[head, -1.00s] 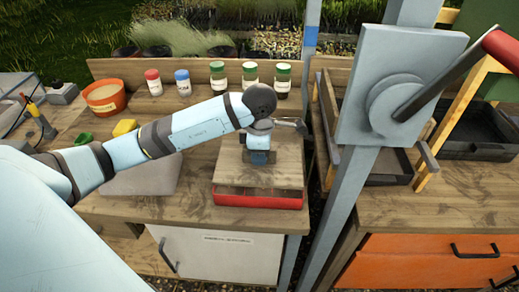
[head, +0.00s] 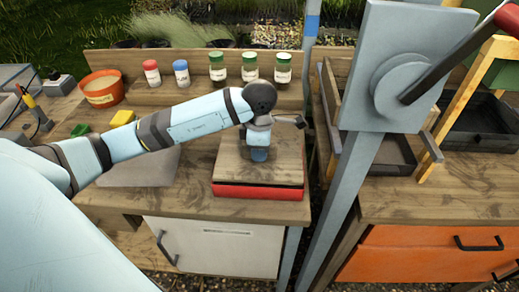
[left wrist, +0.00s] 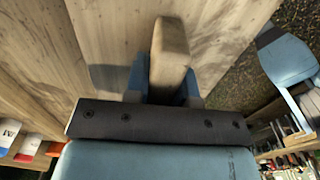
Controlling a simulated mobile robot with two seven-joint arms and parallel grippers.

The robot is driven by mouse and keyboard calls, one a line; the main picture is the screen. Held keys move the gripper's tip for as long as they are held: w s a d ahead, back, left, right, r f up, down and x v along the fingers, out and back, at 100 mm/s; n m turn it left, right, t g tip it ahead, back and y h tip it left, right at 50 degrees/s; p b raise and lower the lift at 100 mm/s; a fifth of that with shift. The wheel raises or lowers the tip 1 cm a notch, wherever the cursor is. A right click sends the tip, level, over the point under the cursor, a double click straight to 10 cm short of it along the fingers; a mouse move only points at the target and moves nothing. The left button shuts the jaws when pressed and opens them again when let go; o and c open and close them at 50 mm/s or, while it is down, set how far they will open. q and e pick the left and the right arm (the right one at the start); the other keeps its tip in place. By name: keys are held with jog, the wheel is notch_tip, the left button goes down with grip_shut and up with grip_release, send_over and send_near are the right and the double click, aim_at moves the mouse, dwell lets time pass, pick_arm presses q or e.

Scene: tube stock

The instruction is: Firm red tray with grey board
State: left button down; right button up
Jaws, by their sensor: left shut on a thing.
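A red tray (head: 258,192) sits near the front edge of the wooden bench. A flat, grey-brown wood-grained board (head: 230,165) lies over the tray and covers its inside. Only the red front wall and a thin dark line below the board show. My left gripper (head: 259,154) points down over the board's middle. In the left wrist view its blue fingers are shut on a pale wooden handle (left wrist: 170,55), with the board's planks (left wrist: 110,35) behind. Whether the board presses on the tray's filling is hidden. My right gripper is not in view.
A grey slab (head: 140,170) lies left of the tray. Green-lidded jars (head: 250,69), red- and blue-lidded pots (head: 181,73) and an orange pot (head: 101,89) stand at the back. A grey post with a lever (head: 375,150) rises close on the right.

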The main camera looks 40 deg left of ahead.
pick_arm(q)
jog(key=shift+f, duration=0.15)
dwell(0.4)
dwell(0.4)
jog(key=shift+f+b, duration=0.55)
jog(key=shift+b, duration=0.4)
dwell(0.5)
jog(key=shift+f+b, duration=0.7)
jog(key=shift+b, duration=0.05)
dwell(1.2)
jog(key=shift+f, duration=0.2)
dwell(0.6)
jog(key=shift+r, duration=0.15)
